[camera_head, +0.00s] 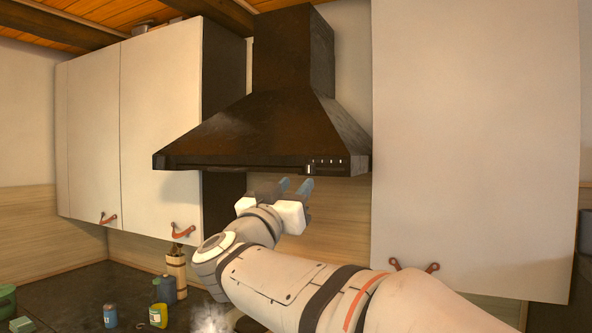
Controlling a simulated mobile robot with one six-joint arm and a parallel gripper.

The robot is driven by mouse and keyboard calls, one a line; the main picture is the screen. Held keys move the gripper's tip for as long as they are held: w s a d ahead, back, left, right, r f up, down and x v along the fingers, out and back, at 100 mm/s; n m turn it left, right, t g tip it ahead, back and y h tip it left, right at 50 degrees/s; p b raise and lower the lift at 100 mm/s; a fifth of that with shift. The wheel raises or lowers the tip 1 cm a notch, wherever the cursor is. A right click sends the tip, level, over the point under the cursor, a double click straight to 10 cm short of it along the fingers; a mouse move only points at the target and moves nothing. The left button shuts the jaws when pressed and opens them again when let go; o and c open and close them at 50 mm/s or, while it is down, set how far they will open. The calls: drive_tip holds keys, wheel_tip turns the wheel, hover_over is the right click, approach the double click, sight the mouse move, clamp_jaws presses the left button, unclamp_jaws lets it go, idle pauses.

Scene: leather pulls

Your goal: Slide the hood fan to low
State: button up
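The dark hood (270,120) hangs on the wall between white cabinets. On the right part of its front rim is a small panel with a row of light marks (328,161). A small pale slider knob (309,169) sits at the left end of these marks. My gripper (295,184) is just below the hood's front rim, slightly left of and below the knob. Its two bluish fingers stand apart with nothing seen between them. I cannot tell how far the fingertips are from the knob in depth, but no contact shows.
White cabinets with leather pulls flank the hood on the left (160,120) and right (470,140). The dark counter (85,290) below holds several cans, a utensil holder (176,268) and a green pot (6,300). The wall below the hood is clear.

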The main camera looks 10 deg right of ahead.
sight(309, 170)
drive_tip(key=p+x, duration=0.1)
drive_tip(key=x, duration=0.5)
drive_tip(key=shift+w+d+r+p, duration=0.1)
drive_tip(key=shift+w+d+p, duration=0.15)
drive_tip(key=shift+p, duration=0.1)
clamp_jaws()
